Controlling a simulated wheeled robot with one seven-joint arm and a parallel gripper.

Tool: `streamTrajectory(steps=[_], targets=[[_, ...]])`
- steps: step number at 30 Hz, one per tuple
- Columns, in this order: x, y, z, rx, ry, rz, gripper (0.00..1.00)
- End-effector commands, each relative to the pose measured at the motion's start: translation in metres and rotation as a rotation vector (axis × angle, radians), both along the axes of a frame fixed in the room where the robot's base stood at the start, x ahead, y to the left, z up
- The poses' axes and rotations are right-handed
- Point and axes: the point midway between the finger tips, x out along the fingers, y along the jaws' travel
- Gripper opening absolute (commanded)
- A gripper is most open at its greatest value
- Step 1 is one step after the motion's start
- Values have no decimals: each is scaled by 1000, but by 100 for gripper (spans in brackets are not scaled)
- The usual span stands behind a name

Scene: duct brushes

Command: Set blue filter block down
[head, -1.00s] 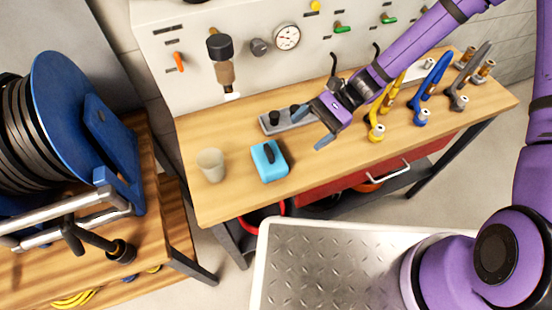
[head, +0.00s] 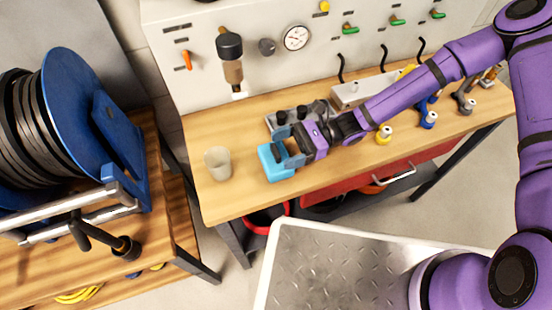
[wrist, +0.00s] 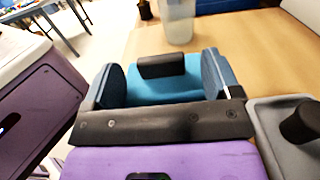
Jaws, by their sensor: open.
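The blue filter block (head: 272,163) rests on the wooden bench top, near its front edge, beside the cup. It is light blue with a black handle on top, and my gripper partly covers it in the head view. In the wrist view the block (wrist: 165,88) and its black handle (wrist: 162,66) show between my fingers. My gripper (head: 287,148) is open, with one finger on each side of the block's handle. It also shows in the wrist view (wrist: 165,82). I cannot tell whether the fingers touch the block.
A grey tray (head: 272,122) with black knobs lies just behind my gripper. The bench's (head: 235,200) front left is clear.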

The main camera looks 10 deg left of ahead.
Motion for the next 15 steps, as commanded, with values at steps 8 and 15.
streamTrajectory(steps=[8,15], targets=[[-14,23,0,0,0,0,83],[-14,23,0,0,-1,-1,81]])
